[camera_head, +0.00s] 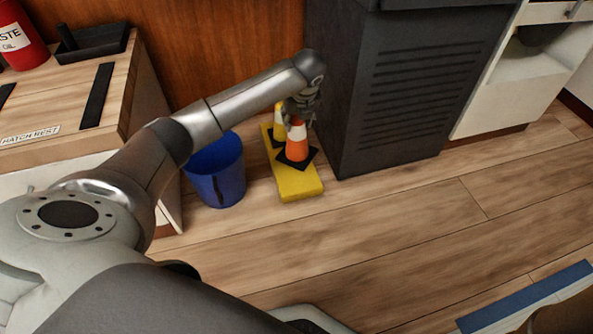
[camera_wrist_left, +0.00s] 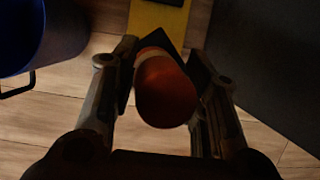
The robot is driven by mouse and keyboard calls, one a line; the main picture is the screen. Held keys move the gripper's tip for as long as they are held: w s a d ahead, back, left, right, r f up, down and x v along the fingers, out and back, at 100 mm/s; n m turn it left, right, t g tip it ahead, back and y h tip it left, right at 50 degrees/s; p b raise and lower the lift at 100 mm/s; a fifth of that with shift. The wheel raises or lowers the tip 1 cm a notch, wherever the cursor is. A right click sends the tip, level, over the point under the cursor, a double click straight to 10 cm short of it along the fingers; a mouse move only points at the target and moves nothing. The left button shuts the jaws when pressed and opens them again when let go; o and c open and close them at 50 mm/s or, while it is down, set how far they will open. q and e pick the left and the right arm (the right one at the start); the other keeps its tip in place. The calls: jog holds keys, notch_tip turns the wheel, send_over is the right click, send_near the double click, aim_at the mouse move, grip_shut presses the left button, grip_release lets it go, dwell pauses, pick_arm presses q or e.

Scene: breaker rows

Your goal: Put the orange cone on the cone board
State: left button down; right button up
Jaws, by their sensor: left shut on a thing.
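The orange cone (camera_head: 297,146) has a white band and a black square base. My left gripper (camera_head: 300,108) is shut on its upper part from above. In the left wrist view the cone's rounded orange top (camera_wrist_left: 166,92) shows between the two fingers (camera_wrist_left: 165,100). The yellow cone board (camera_head: 300,189) lies on the floor, and the cone's base overlaps it in the head view. I cannot tell whether the base touches the board. A yellow cone (camera_head: 279,124) stands at the board's far end, partly hidden by the gripper. The board also shows in the left wrist view (camera_wrist_left: 158,22). My right gripper is not in view.
A blue bucket (camera_head: 216,172) stands close left of the board. A dark ribbed cabinet (camera_head: 412,95) stands close on its right, and a wooden wall (camera_head: 215,45) is behind. A wooden-topped bench (camera_head: 70,105) is at the left.

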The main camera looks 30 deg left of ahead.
aim_at(297, 143)
pick_arm(q)
jog(key=shift+a+f, duration=0.1)
jog(key=shift+f, duration=0.4)
notch_tip(297, 143, down, 9)
jog(key=b, duration=0.7)
jog(key=shift+f, duration=0.1)
jog(key=c, duration=0.8)
grip_release()
